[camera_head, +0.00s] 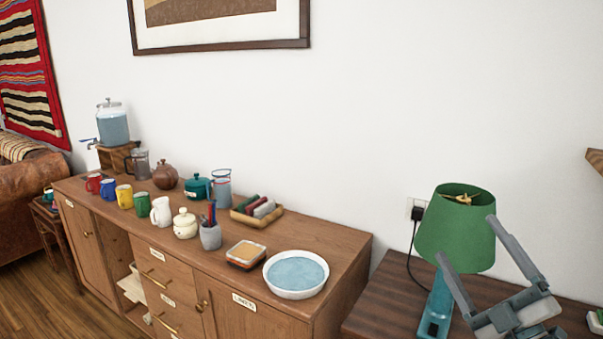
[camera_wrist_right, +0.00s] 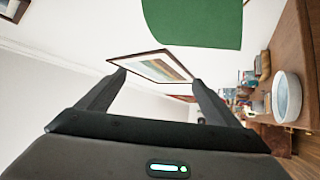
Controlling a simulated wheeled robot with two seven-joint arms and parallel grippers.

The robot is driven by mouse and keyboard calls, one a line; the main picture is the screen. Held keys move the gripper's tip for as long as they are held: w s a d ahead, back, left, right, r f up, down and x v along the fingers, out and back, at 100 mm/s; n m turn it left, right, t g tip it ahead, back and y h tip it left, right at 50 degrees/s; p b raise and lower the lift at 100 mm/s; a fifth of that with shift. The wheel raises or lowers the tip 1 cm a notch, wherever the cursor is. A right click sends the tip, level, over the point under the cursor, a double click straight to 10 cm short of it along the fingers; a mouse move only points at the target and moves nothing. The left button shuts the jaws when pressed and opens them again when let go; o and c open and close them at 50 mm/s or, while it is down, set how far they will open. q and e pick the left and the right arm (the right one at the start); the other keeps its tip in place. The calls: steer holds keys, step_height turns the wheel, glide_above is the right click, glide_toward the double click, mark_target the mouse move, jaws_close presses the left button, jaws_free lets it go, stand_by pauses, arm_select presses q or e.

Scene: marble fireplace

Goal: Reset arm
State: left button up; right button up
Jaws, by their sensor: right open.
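My right gripper (camera_head: 465,238) is at the lower right of the head view, with its two grey fingers spread apart and nothing between them. It overlaps the green lamp (camera_head: 455,225) in the picture; I cannot tell whether they touch. In the right wrist view, the fingers of my right gripper (camera_wrist_right: 157,78) are also apart and empty, with the wall and framed pictures beyond. The green lampshade (camera_wrist_right: 195,20) shows at the top of that view. My left gripper is in neither view.
A wooden sideboard (camera_head: 335,262) holds several mugs, pots, a pitcher, a food box (camera_head: 246,255) and a blue-and-white round dish (camera_head: 296,274). The lamp stands on a dark table (camera_head: 385,300) at right. A framed picture (camera_head: 220,47) hangs above.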

steer(key=s+f+m+g+h, duration=0.3)
steer(key=f+m, duration=0.1)
steer(key=f, duration=0.6)
steer(key=s+d+f+m+g+h, duration=0.1)
steer(key=s+f+m+g+h, duration=0.25)
steer(key=f, duration=0.65)
steer(key=s+f+m+g+h, duration=0.25)
steer(key=f+m, duration=0.25)
steer(key=f, duration=0.6)
steer(key=s+a+f+m+g+y, duration=0.1)
steer(key=s+a+f+g, duration=0.35)
steer(key=s+f, duration=0.5)
steer(key=s+a+f+m+g+y, duration=0.1)
steer(key=s+a+f+g, duration=0.4)
steer(key=s, duration=0.8)
arm_select(q)
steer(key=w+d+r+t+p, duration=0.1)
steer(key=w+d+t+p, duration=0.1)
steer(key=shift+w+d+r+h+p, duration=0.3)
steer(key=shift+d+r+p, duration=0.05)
steer(key=shift+p, duration=0.05)
arm_select(e)
step_height(320, 180, down, 32)
steer(key=w+a+t+y, duration=0.1)
steer(key=a, duration=0.1)
steer(key=shift+a, duration=0.4)
